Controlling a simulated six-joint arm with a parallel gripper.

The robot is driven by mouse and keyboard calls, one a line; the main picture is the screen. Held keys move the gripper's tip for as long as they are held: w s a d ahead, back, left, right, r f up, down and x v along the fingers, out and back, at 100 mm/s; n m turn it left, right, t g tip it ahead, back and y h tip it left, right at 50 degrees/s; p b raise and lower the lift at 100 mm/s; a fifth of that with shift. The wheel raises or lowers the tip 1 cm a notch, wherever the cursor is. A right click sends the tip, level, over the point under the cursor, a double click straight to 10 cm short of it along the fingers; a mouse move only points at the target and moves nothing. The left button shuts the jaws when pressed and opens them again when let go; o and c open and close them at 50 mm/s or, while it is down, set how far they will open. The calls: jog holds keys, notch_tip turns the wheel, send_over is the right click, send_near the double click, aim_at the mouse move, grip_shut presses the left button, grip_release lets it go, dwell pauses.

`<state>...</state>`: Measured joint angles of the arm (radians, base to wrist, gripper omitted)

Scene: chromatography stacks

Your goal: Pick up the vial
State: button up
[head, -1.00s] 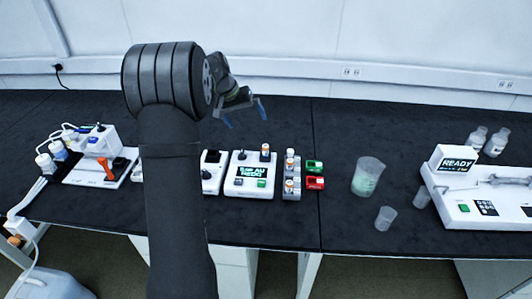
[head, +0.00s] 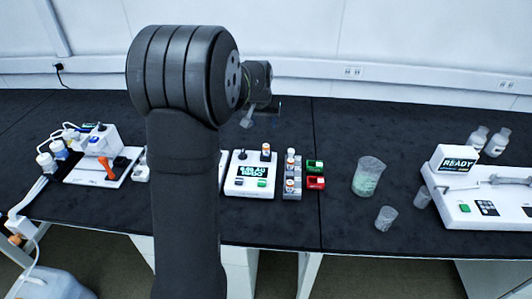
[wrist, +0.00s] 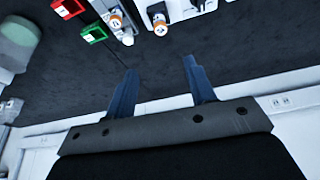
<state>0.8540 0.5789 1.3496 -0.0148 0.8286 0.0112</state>
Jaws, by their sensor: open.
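Several small white vials with orange bands or labels are in view. One vial (head: 265,150) stands upright on the white device with the lit display. Others stand in the grey rack, one vial (head: 290,155) at its back and one vial (head: 289,186) nearer its front. In the wrist view one vial (wrist: 160,29) shows beyond the fingertips and another vial (wrist: 115,22) is to its left. My gripper (head: 262,114) is open and empty, above the bench behind the device and rack. Its blue fingers (wrist: 160,70) are apart, with bare dark bench between them.
The grey rack (head: 292,170) stands beside the white device (head: 236,187). Green (head: 315,166) and red (head: 316,183) blocks sit right of the rack. A beaker (head: 367,177) and small cups stand farther right, near a machine reading READY (head: 458,165). The back bench is clear.

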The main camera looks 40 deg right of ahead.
send_near(266, 146)
jog(key=x, duration=0.5)
jog(key=shift+d+r, duration=0.1)
jog(key=shift+d, duration=0.15)
jog(key=shift+x, duration=2.65)
jog(key=shift+a, duration=0.2)
grip_shut()
jog(key=shift+r, duration=0.1)
